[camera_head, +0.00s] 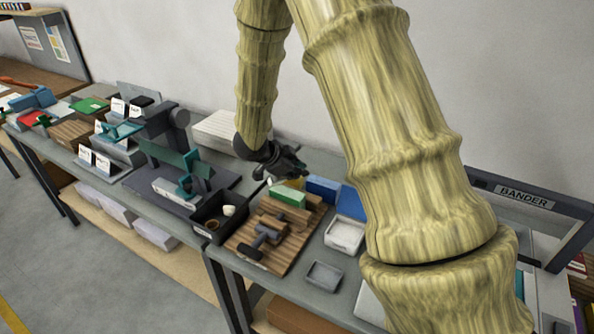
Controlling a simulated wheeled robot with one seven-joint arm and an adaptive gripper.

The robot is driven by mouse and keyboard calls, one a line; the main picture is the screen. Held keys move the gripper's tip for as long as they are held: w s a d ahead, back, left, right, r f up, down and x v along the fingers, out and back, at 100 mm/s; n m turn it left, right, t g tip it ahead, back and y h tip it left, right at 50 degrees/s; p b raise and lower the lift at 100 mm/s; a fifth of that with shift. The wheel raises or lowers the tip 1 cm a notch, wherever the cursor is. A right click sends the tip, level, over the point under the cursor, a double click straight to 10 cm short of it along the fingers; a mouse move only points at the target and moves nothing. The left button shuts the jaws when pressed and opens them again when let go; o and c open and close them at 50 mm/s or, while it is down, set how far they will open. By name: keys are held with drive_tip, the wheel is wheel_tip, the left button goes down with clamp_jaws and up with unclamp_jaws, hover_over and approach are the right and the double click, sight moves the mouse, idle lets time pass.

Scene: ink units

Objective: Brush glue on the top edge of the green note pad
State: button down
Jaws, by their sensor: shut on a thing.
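I cannot tell whether the brush touches the green pad.
A blue pad (323,188) stands right of the green one. A dark clamp-like tool (262,236) is on the board in front. My arm hides much of the right bench.

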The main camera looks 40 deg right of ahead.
drive_tip(key=shift+f, duration=0.4)
drive_tip(key=shift+s, duration=0.15)
drive_tip(key=shift+s+d+r, duration=0.1)
drive_tip(key=shift+s+d, duration=0.2)
drive_tip(key=shift+s, duration=0.35)
drive_tip(key=shift+s+d+r, duration=0.1)
drive_tip(key=shift+s+d, duration=0.15)
drive_tip(key=shift+s, duration=0.35)
drive_tip(key=s+d, duration=0.3)
drive_tip(key=s, duration=0.4)
drive_tip(key=shift+s, duration=0.15)
drive_tip(key=shift+f, duration=0.1)
